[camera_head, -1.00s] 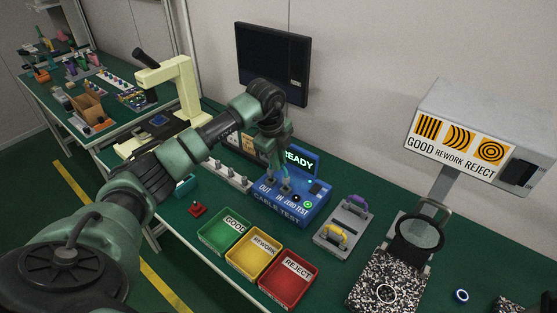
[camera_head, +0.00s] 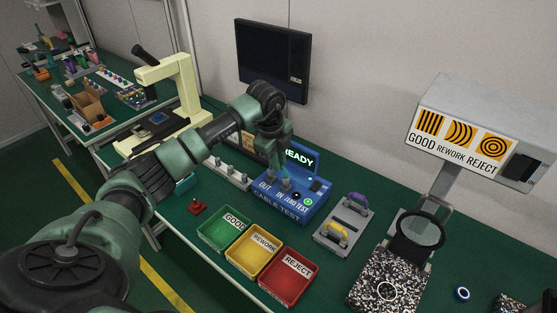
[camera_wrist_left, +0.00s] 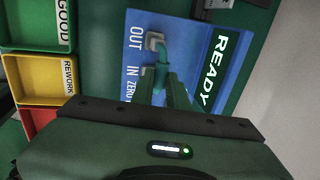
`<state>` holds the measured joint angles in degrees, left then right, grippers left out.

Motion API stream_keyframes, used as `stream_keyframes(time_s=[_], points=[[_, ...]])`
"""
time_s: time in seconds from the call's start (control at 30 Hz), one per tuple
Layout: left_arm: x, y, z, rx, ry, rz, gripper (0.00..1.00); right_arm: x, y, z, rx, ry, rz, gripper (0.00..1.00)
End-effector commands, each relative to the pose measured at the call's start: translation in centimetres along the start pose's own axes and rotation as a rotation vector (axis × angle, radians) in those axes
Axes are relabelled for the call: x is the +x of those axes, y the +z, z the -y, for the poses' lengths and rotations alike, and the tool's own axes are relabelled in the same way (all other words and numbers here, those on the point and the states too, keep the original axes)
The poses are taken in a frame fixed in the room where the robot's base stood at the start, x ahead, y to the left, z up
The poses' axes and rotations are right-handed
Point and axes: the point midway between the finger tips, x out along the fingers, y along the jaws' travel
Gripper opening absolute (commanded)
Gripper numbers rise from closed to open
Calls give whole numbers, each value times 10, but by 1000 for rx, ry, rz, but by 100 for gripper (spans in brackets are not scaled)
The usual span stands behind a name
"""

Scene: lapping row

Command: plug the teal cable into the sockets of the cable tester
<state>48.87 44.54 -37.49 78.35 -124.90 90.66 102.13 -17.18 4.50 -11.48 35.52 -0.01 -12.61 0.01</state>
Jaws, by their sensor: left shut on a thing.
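The blue cable tester (camera_head: 290,207) stands on the green bench, its screen reading READY; its face also shows in the left wrist view (camera_wrist_left: 196,45). The teal cable (camera_wrist_left: 164,53) is a short bend with a grey plug at each end. One plug (camera_wrist_left: 155,40) is at the OUT socket, the other (camera_wrist_left: 148,73) is by IN beside my fingers. I cannot tell how deep either plug sits. My left gripper (camera_head: 283,168) is over the sockets, shut on the teal cable near the IN end. Its fingers partly hide that end. My right gripper is not in view.
Green (camera_head: 222,229), yellow (camera_head: 249,253) and red (camera_head: 289,277) bins stand in front of the tester. A grey fixture with purple and yellow handles (camera_head: 343,224) is to its right. A monitor (camera_head: 272,60) hangs behind; a cream microscope (camera_head: 183,90) stands left.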

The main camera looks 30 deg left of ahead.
Motion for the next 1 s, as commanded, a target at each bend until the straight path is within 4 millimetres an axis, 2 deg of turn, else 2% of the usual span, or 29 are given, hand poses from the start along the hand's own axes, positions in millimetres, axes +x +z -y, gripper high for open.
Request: stream_keyframes(time_s=[0.57, 0.6, 0.67, 1.0], points=[[11, 0, -3, 0, 1, 0, 0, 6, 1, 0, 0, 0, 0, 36], [12, 0, -3, 0, 2, 0, 24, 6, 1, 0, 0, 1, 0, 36], [12, 0, -3, 0, 2, 0, 40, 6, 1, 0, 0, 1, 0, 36], [10, 0, -2, 0, 0, 0, 41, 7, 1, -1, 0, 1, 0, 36]])
